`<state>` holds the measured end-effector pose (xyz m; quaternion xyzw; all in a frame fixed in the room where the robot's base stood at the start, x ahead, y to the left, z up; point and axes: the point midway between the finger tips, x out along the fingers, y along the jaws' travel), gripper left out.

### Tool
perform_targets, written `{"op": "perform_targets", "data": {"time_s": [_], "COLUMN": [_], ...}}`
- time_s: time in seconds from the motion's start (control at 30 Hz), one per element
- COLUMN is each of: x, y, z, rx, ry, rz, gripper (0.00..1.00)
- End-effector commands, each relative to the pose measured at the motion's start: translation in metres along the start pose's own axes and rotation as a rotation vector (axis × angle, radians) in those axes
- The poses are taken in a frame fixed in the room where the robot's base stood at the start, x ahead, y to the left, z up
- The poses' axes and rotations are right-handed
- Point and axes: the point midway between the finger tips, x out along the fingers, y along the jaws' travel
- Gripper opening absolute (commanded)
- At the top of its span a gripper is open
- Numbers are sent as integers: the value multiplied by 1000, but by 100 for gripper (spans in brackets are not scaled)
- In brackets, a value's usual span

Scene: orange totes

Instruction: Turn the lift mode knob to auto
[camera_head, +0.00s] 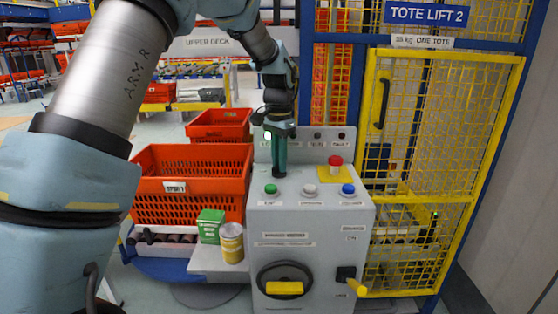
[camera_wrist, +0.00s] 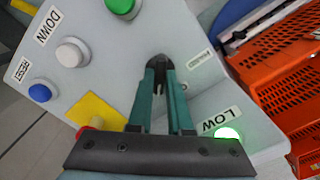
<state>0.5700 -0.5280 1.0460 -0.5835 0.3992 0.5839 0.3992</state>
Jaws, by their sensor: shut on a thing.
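My gripper (camera_wrist: 158,84) is shut on a small dark thing at the left rear of the grey console (camera_head: 262,200), just behind the green button (camera_head: 271,188). It looks like the lift mode knob (camera_wrist: 158,63), mostly hidden between the dark fingertips. Its pointer and setting cannot be read. In the head view, my gripper (camera_head: 279,170) points straight down at the panel. A small label (camera_wrist: 200,58) beside the fingertips is too blurred to read.
A white button (camera_head: 309,189), a blue button (camera_head: 347,189) and a red mushroom button (camera_head: 335,161) stand to the right. A lit green lamp (camera_wrist: 228,133) is labelled LOW. Orange totes (camera_head: 190,200) stand left. A yellow mesh gate (camera_head: 450,130) stands right.

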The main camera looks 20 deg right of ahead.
Motion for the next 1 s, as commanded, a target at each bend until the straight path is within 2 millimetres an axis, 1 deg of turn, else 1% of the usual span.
{"op": "perform_targets", "data": {"time_s": [0.2,0.57,0.6,0.8,0.87,1.0], "x": [0,-1,-1,0,0,0], "y": [0,0,0,0,0,0], "z": [-1,-1,-1,-1,-1,0], "rx": [35,39,39,38,38,37], "ry": [3,3,3,2,2,1], "rz": [-2,-2,-2,-1,-1,-1], "gripper": [0,0,20,42,48,48]}}
